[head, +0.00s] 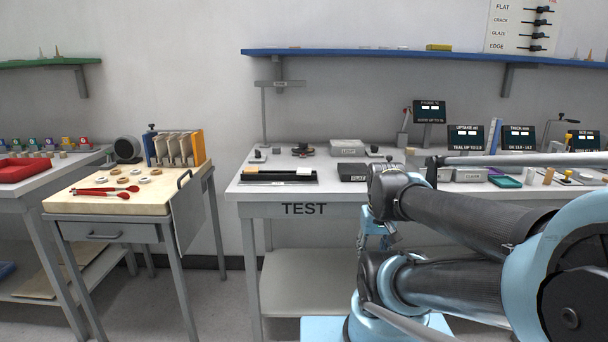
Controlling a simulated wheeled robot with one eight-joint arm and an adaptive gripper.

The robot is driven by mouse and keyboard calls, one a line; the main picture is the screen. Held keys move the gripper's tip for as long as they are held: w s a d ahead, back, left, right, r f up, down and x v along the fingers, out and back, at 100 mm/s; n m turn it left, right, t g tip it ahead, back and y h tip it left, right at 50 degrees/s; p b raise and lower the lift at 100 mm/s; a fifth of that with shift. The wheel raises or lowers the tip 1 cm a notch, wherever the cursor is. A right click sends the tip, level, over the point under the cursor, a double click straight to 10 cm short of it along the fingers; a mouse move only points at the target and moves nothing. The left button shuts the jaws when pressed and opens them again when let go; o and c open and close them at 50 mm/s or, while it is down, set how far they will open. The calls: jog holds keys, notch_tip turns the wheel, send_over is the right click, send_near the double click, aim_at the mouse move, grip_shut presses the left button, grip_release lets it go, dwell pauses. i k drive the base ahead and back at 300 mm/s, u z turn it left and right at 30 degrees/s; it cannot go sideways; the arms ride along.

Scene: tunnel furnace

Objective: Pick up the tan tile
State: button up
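Several tan upright slabs (181,150) stand in a rack on the wooden-topped table at the left. I cannot tell for sure which of these is the tan tile. My gripper cannot be made out; only my arm links show at the right, in front of the bench.
A blue shelf (385,53) hangs above. The wooden-topped table (70,201) holds red tongs (102,192) and small rings. A gap separates the two tables.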

aim_at(248, 170)
jog(key=u, duration=2.05)
jog(key=k, duration=0.95)
jog(key=z, duration=0.9)
jog(key=i, duration=0.85)
jog(key=u, duration=0.05)
